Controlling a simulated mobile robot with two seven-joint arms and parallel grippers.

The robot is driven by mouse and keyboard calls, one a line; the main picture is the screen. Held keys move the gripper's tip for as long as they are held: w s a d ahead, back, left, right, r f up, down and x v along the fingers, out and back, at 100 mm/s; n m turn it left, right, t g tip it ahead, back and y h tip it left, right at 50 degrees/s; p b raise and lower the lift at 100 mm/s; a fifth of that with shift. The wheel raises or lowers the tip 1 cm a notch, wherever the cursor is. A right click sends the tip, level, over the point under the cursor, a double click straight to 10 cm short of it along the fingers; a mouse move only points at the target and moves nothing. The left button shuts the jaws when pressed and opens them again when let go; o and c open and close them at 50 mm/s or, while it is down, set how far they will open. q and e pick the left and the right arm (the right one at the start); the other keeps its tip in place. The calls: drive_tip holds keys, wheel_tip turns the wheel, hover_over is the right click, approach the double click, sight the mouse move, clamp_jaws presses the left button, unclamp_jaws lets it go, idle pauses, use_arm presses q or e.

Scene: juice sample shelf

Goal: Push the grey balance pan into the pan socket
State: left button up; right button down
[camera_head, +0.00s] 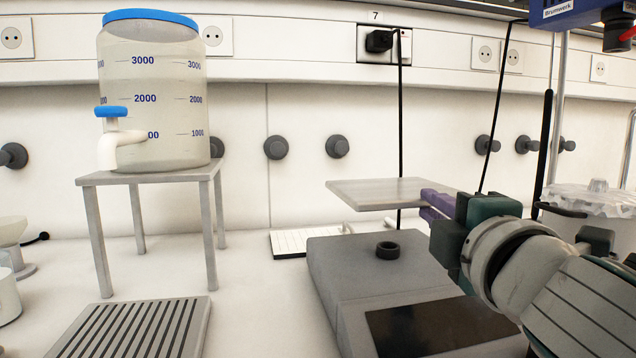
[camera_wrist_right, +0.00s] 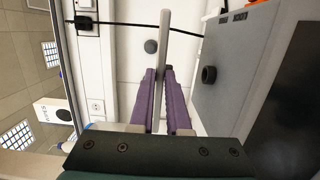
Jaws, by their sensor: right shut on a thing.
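The grey balance pan (camera_head: 375,192) is a flat square plate, held level above the balance in the head view. In the right wrist view the pan (camera_wrist_right: 165,40) shows edge-on between the purple fingers. My right gripper (camera_head: 432,203) is shut on the pan's right edge; its fingers also show in the right wrist view (camera_wrist_right: 162,95). The pan socket (camera_head: 387,250) is a dark ring on top of the grey balance (camera_head: 340,270), below the pan and apart from it. The socket also shows in the right wrist view (camera_wrist_right: 209,75). My left gripper is not in view.
A clear container with a blue lid and tap (camera_head: 150,95) stands on a grey stand (camera_head: 90,182) at the left. A slotted drain tray (camera_head: 135,325) lies in front. A black cable (camera_head: 399,130) hangs behind the pan. A lidded pot (camera_head: 595,205) stands at the right.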

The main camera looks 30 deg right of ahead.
drive_tip(key=shift+w+a+f, duration=0.1)
drive_tip(key=shift+a+f, duration=0.05)
drive_tip(key=shift+f, duration=0.25)
drive_tip(key=b, duration=0.5)
hover_over(424, 286)
wheel_tip(424, 286, down, 4)
drive_tip(key=shift+f, duration=0.15)
drive_tip(key=shift+f, duration=0.3)
idle(0.3)
drive_tip(key=shift+f+b, duration=0.6)
drive_tip(key=shift+b, duration=0.1)
idle(0.4)
drive_tip(key=shift+f, duration=0.25)
